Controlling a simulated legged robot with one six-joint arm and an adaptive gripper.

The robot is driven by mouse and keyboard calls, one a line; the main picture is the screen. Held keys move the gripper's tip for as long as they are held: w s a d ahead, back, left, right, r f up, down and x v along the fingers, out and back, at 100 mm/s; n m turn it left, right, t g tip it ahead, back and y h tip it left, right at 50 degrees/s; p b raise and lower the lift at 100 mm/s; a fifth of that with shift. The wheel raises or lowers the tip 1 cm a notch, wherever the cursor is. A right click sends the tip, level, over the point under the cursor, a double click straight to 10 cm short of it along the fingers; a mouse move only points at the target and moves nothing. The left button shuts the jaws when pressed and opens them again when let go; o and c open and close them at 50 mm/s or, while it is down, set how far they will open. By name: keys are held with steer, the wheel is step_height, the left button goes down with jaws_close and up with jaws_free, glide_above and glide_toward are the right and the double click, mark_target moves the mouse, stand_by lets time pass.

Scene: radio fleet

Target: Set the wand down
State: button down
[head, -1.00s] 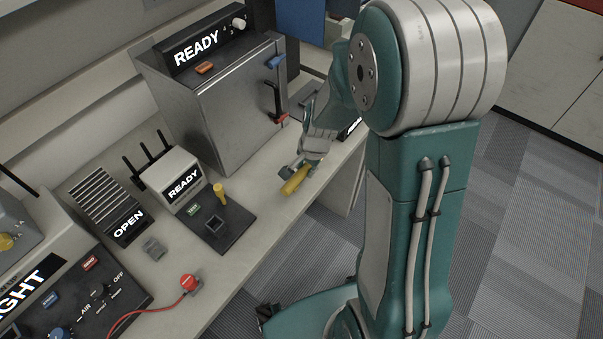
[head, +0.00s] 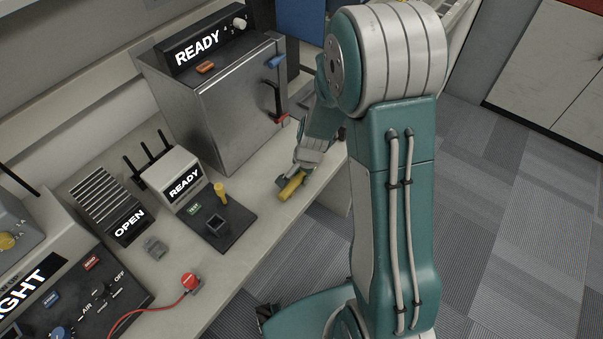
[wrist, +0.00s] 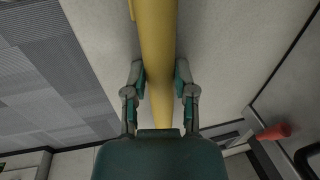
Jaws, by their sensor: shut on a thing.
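The wand is a yellow rod (head: 292,186), low over the bench top near its front edge in the head view. I cannot tell if it touches the bench. In the wrist view the wand (wrist: 158,60) runs up the picture between my fingers. My gripper (head: 287,179) is shut on it; in the wrist view both fingertips (wrist: 160,78) press its sides. The wand's far end is out of the wrist view.
The bench top (head: 250,262) is bare around the wand. A black plate with a yellow knob (head: 220,193) stands to its left. A metal cabinet marked READY (head: 232,105) stands behind. A red button (head: 190,282) with a cord lies front left. The bench's front edge is close.

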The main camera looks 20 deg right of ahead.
steer(key=c, duration=0.6)
jaws_free()
steer(key=shift+s+a+f, duration=0.1)
steer(key=shift+s+f, duration=0.05)
steer(key=shift+f, duration=0.15)
steer(key=shift+o, duration=0.8)
steer(key=shift+f, duration=0.1)
steer(key=shift+a, duration=0.1)
steer(key=shift+w+r, duration=0.2)
steer(key=shift+r, duration=0.2)
steer(key=v, duration=1.2)
steer(key=s+a+r+n+t+h, duration=0.1)
steer(key=s+r+n+t, duration=0.2)
steer(key=s+r+n, duration=0.7)
steer(key=s+r, duration=0.6)
steer(key=s, duration=0.1)
steer(key=shift+s+a+r+n+t, duration=0.2)
steer(key=shift+s+a+n+t, duration=0.1)
steer(key=shift+a+n, duration=0.1)
